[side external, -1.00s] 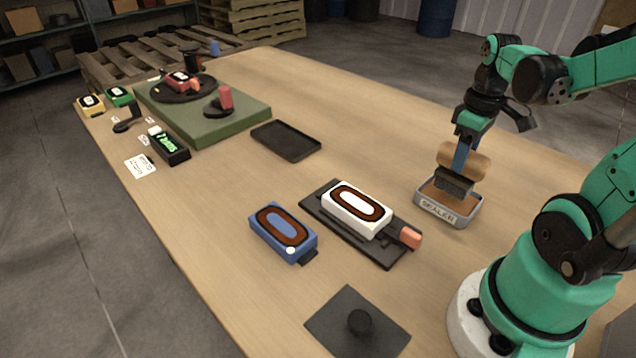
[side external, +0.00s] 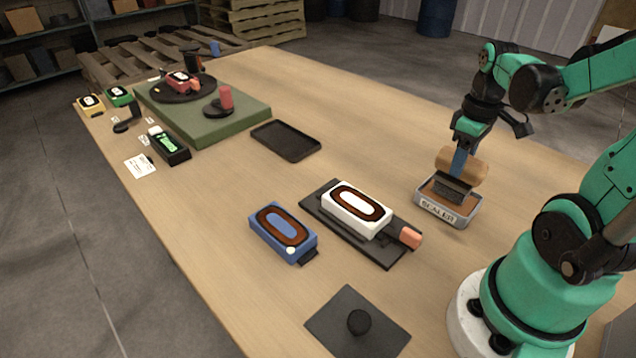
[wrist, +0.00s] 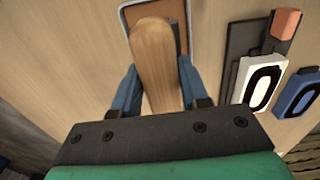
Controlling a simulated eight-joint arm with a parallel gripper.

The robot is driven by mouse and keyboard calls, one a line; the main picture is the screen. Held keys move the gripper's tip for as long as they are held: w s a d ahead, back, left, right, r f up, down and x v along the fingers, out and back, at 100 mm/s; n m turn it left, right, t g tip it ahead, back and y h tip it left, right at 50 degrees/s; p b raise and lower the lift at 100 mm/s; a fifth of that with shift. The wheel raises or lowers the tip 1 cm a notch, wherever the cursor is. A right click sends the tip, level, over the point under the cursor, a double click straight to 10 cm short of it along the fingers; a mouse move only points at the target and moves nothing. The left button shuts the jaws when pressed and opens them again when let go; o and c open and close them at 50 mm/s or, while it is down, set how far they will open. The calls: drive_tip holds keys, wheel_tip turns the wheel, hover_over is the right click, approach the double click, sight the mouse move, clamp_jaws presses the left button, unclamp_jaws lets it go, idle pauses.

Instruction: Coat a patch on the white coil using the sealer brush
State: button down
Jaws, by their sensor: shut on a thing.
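The sealer brush (side external: 461,169) has a wooden handle and a dark head that reaches down into the grey tray labelled SEALER (side external: 437,208). My gripper (side external: 459,160) is shut on the wooden handle, which also shows between the blue fingers in the wrist view (wrist: 153,60). Whether the bristles touch the sealer is hard to tell. The white coil (side external: 356,208), with a dark and reddish-brown oval winding, sits on a black holder (side external: 385,253) with an orange-tipped handle, left of the tray. It also shows at the right in the wrist view (wrist: 257,82).
A blue coil (side external: 283,233) lies left of the white coil. A dark plate with a knob (side external: 358,322) is at the front. An empty black tray (side external: 286,141) and a green platform (side external: 201,112) stand farther back. Bare table lies between them.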

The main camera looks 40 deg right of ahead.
drive_tip(key=shift+f, duration=0.55)
idle(1.0)
drive_tip(key=shift+r, duration=3.55)
drive_tip(key=w+a+r, duration=0.1)
drive_tip(key=w+a, duration=0.7)
drive_tip(key=w+a+r, duration=0.2)
drive_tip(key=w+a, duration=0.6)
drive_tip(key=shift+w+a+r, duration=0.15)
drive_tip(key=shift+a+r, duration=0.15)
